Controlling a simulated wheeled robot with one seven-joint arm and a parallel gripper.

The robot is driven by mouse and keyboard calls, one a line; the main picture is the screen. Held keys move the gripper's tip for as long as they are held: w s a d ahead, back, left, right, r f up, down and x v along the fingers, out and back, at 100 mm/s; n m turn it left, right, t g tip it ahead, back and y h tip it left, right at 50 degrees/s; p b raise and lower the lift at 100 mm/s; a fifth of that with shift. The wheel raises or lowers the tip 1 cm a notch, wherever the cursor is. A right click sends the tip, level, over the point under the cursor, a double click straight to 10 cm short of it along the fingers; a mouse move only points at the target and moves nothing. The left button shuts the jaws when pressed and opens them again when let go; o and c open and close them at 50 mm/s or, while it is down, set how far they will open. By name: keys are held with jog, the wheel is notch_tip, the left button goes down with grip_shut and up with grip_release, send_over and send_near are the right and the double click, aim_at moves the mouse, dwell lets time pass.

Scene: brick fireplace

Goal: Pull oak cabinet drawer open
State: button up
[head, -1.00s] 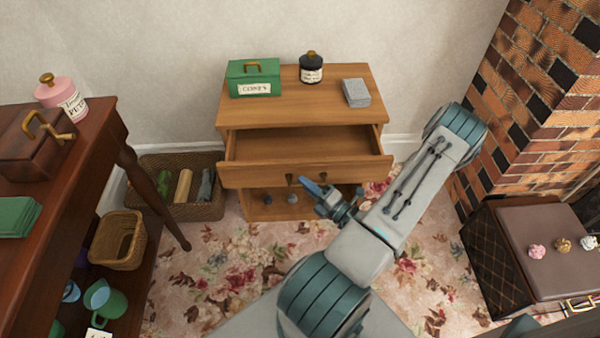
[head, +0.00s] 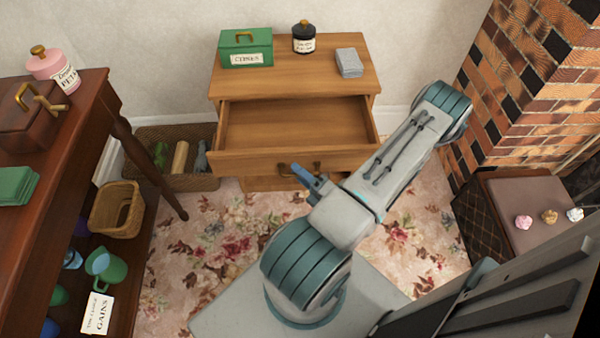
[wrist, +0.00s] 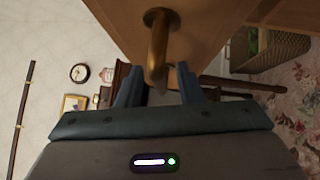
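The oak cabinet (head: 290,83) stands against the wall, with its top drawer (head: 288,160) pulled well out and its empty inside showing. A brass handle (head: 285,169) is on the drawer front. My gripper (head: 302,174) is at this handle, partly hidden by my arm. In the wrist view, the brass handle (wrist: 157,50) hangs down between the two blue fingers of my gripper (wrist: 158,80). Gaps show on both sides of the handle, so the fingers stand apart around it.
A green box (head: 246,48), a dark jar (head: 303,37) and a grey block (head: 349,62) sit on the cabinet top. A dark wooden table (head: 86,100) is at left, a wicker basket (head: 150,134) beside the cabinet. A brick fireplace (head: 530,80) and a brown-topped box (head: 535,195) are at right.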

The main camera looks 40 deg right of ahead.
jog(key=s+f, duration=0.2)
jog(key=s, duration=1.1)
jog(key=shift+s+d+p, duration=0.35)
jog(key=shift+d+p, duration=0.05)
jog(key=shift+r, duration=0.1)
jog(key=w+a+r+n+g+y+p, duration=0.35)
jog(key=r+n+g, duration=0.25)
jog(key=r+n, duration=0.25)
jog(key=w+a+r+n+g+y+p, duration=0.25)
jog(key=w+r+n+g+y, duration=0.2)
jog(key=r+n, duration=0.35)
jog(key=w+a+r+n+g+y+p, duration=0.35)
jog(key=r+n+g, duration=0.3)
jog(key=n, duration=0.25)
jog(key=w+a+r+n+h+p, duration=0.1)
jog(key=a+r+n+h+p, duration=0.3)
jog(key=r+n, duration=0.9)
jog(key=w+a+r+n+h+p, duration=0.1)
jog(key=a+r+n+h+p, duration=0.4)
jog(key=a+r+n+h, duration=0.4)
notch_tip(320, 180, up, 5)
jog(key=n, duration=0.4)
jog(key=shift+w+f, duration=0.2)
jog(key=shift+w, duration=0.2)
